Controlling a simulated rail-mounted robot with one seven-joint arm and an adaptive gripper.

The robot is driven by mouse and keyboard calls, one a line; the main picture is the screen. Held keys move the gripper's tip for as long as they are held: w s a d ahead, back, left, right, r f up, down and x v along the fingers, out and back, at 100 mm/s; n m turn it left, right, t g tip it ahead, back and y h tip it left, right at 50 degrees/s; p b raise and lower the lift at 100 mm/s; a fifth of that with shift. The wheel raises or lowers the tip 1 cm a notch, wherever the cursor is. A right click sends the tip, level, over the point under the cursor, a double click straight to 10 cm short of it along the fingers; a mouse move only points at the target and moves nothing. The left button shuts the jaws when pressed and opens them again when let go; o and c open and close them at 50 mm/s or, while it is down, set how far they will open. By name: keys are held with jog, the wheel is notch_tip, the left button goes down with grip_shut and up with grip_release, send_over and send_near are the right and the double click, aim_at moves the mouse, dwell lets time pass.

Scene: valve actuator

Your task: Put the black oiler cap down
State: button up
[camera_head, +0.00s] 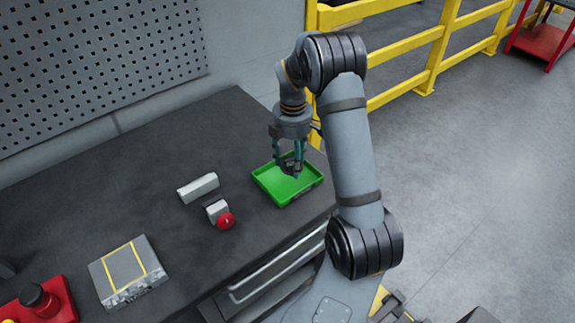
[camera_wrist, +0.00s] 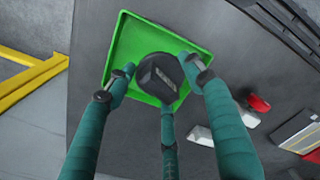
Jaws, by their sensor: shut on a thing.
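The black oiler cap (camera_wrist: 158,77) is a dark round piece held between the fingers of my gripper (camera_wrist: 160,85). In the wrist view the teal fingers close around it, and it appears over the green tray (camera_wrist: 122,45). In the head view my gripper (camera_head: 290,165) points down over the green tray (camera_head: 270,186), near the right end of the bench. The cap is small and dark there, partly hidden by the fingers. I cannot tell whether the cap touches the tray floor. The visible tray floor around it is bare.
On the dark bench (camera_head: 150,190) stand a pale block (camera_head: 198,188) and a smaller block with a red knob (camera_head: 226,220), left of the tray. A grey box with yellow stripes (camera_head: 128,270) and a red-based part (camera_head: 55,300) stand front left. A yellow railing (camera_head: 437,50) runs behind.

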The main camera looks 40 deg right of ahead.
jog(key=shift+w+d+f, duration=0.1)
jog(key=shift+w+f, duration=0.25)
jog(key=shift+w, duration=0.25)
jog(key=shift+w+d+f, duration=0.1)
jog(key=shift+w+f, duration=0.25)
jog(key=shift+w, duration=0.2)
jog(key=shift+f+p, duration=0.8)
jog(key=shift+f, duration=1.2)
jog(key=shift+f, duration=0.1)
jog(key=o, duration=1.3)
notch_tip(320, 180, up, 12)
jog(key=shift+r+b, duration=0.15)
jog(key=shift+b, duration=0.35)
